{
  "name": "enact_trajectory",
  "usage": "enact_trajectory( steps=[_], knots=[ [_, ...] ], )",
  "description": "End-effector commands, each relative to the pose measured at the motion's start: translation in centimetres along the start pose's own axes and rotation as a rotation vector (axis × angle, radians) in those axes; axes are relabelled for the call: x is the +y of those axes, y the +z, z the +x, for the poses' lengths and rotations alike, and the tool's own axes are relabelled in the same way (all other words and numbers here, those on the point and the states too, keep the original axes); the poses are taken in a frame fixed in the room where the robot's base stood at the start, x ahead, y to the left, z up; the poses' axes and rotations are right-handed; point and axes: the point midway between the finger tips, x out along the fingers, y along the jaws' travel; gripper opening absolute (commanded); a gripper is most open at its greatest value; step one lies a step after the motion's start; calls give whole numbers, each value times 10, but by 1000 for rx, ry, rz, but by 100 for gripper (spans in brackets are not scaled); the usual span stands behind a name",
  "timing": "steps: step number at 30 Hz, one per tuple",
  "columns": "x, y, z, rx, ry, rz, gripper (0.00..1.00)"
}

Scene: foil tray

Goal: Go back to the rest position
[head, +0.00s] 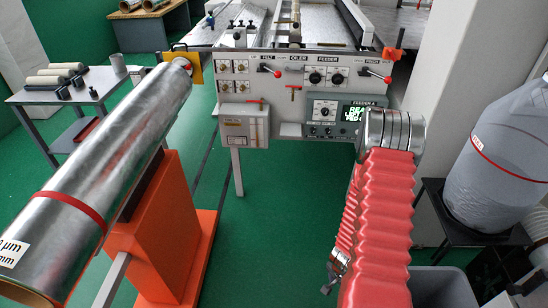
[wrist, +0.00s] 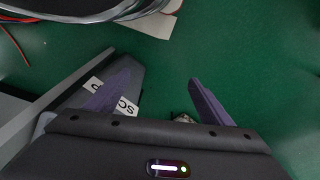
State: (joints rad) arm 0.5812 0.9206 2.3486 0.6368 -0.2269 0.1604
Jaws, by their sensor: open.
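In the wrist view my gripper (wrist: 162,78) is open, with its two purple fingers spread apart. Green floor shows between the fingertips and nothing is held there. In the head view my arm, in a red ribbed sleeve with a metal joint at its top, rises at the right of centre and bends back down. The gripper's fingers cannot be made out in the head view.
A grey machine panel (head: 262,80) with knobs and red levers stands ahead. A large foil roll (head: 130,150) on an orange stand (head: 160,230) is at left. A wrapped bag (head: 495,160) sits on a black stand at right, beside a grey bin (head: 440,287). Green floor (head: 265,210) is clear between.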

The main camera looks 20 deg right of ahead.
Motion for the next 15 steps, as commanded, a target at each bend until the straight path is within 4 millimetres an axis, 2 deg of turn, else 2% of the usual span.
enact_trajectory(
  steps=[1,6,15],
  knots=[
    [-10,2,-12,-18,-21,-33,75],
    [-36,15,-51,-89,-74,-150,75],
    [-64,38,-123,-172,-139,-361,75]
  ],
)
